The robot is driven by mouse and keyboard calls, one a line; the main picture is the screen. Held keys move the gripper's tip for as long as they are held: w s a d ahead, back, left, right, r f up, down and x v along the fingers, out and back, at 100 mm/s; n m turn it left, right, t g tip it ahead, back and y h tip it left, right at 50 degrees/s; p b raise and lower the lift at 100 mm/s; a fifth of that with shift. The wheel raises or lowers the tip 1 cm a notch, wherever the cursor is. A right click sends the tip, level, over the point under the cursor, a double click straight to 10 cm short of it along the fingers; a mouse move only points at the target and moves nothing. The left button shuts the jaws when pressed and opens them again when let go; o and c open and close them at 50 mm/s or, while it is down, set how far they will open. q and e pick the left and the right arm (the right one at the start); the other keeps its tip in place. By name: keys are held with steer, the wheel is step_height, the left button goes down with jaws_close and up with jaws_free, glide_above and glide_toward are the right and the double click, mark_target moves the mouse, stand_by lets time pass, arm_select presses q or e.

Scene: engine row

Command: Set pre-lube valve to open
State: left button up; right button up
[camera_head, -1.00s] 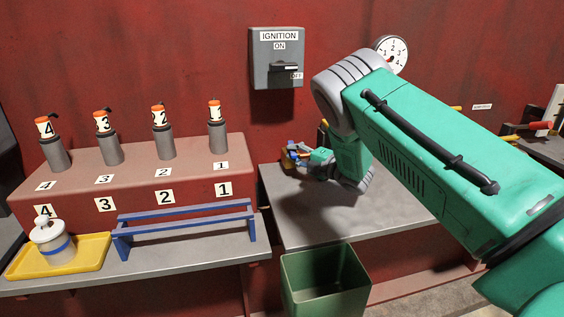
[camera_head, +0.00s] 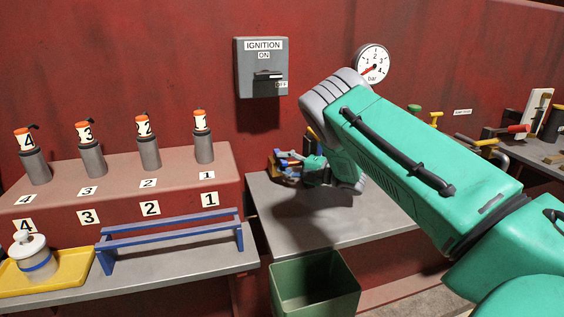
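My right arm comes in from the right, and its wrist bends down over the grey bench (camera_head: 290,225) in the middle. My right gripper (camera_head: 284,164) is small and partly hidden by its wrist; I cannot tell whether its fingers are open or shut. Several coloured handles stand along the wall on the right: a green one (camera_head: 414,108), a yellow one (camera_head: 436,118) and a red lever (camera_head: 517,129). A small label (camera_head: 462,112) beside them is too small to read, so I cannot tell which is the pre-lube valve. My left gripper is out of view.
An ignition switch box (camera_head: 261,67) and a bar gauge (camera_head: 371,62) are on the red wall. Numbered cylinders with orange tops (camera_head: 148,145) stand on a red block at left. A blue rack (camera_head: 170,236), yellow tray (camera_head: 75,275) and green bin (camera_head: 314,285) are in front.

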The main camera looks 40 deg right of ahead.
steer(key=shift+w+d+r, duration=0.1)
steer(key=shift+d, duration=0.05)
steer(key=v, duration=1.1)
steer(key=shift+d+f, duration=0.25)
steer(key=shift+s, duration=0.4)
steer(key=shift+r, duration=0.1)
